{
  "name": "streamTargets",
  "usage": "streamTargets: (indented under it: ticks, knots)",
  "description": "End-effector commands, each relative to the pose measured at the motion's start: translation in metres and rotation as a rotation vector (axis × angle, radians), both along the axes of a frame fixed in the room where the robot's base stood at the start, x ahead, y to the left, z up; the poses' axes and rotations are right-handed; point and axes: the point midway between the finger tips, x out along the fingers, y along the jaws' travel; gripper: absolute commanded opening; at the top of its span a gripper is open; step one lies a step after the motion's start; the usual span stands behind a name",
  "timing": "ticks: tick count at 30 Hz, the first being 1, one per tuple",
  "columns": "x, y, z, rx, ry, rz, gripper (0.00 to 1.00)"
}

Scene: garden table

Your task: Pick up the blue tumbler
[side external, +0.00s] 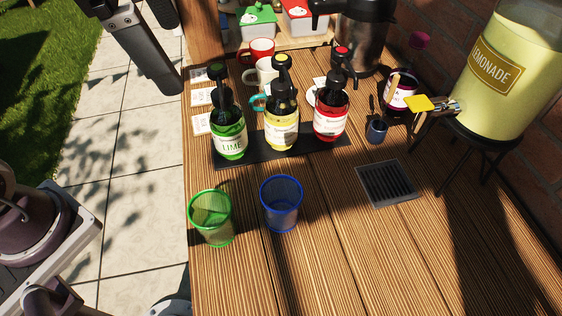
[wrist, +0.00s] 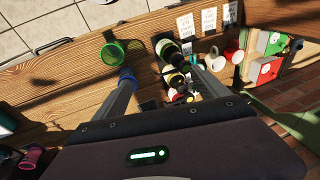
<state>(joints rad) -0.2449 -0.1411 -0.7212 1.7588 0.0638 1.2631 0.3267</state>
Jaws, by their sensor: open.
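The blue tumbler (side external: 281,204) is translucent and stands upright and empty on the wooden table, right of a green tumbler (side external: 211,218). In the wrist view the blue tumbler (wrist: 127,73) shows only in part, at the tip of the left finger, which hides the rest. My gripper (wrist: 162,72) has its two fingers spread wide with nothing held between them. The green tumbler (wrist: 113,53) is just beyond the left fingertip in that view. The wrist view does not show how far the fingers are above the table.
Lime, yellow and red pump bottles (side external: 282,124) stand on a dark tray (side external: 227,162) behind the tumblers. A drip grate (side external: 388,183), a small dark cup (side external: 377,130) and a lemonade dispenser (side external: 497,75) are to the right. The table front is clear.

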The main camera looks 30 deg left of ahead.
Motion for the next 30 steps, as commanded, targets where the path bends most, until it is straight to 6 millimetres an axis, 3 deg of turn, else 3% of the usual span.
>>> streamTargets:
  ticks: [3,8,15,20,27,30]
  knots:
    - [0.012,-0.038,-0.009,-0.047,0.07,-0.231,0.84]
    - [0.017,-0.081,-0.002,-0.176,0.11,-0.5,0.84]
    - [0.021,-0.116,0.046,-0.449,0.066,-0.806,0.84]
    - [0.016,-0.116,-0.023,-0.425,0.078,-0.801,0.84]
    - [0.014,-0.116,-0.147,-0.424,0.084,-0.804,0.84]
    - [0.015,-0.116,-0.182,-0.423,0.08,-0.802,0.84]
